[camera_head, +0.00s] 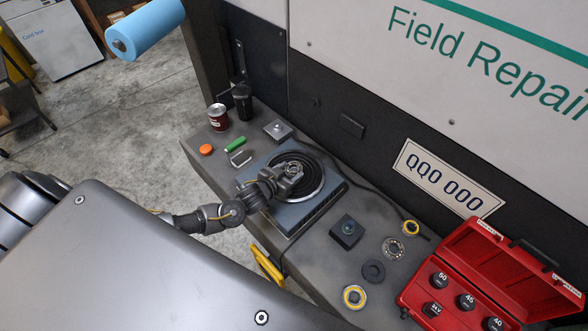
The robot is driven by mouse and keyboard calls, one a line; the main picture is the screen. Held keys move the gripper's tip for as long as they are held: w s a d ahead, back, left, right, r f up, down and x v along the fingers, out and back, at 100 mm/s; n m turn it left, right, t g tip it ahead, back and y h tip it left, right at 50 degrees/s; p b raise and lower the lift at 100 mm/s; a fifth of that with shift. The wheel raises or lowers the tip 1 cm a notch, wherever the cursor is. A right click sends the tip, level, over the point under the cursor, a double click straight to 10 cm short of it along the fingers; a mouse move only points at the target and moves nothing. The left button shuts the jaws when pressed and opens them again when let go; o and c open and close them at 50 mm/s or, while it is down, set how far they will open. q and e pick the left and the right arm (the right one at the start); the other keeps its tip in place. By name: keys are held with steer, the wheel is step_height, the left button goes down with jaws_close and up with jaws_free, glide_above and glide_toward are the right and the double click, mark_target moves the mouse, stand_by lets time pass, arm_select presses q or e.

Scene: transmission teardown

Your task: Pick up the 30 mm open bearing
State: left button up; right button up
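A bare metal bearing with an open cage (393,247) lies flat on the right part of the grey bench; no size marking on it is readable. My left gripper (293,170) is over the round black plate on a flat grey unit, well left of these bearings. Its fingers are small and blend with a greyish round shape there, so I cannot tell whether it holds anything. My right gripper is not in view.
An open red case (478,290) with numbered black pieces stands at the right. A small dark block (346,231) sits between the grey unit (300,215) and the bearings. Cans, an orange cap (206,149) and a green-handled tool (235,144) occupy the bench's left end. A wall rises behind.

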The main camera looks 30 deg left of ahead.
arm_select(q)
steer(key=c, duration=0.3)
steer(key=shift+c, duration=0.2)
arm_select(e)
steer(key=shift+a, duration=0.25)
arm_select(q)
steer(key=shift+r, duration=0.1)
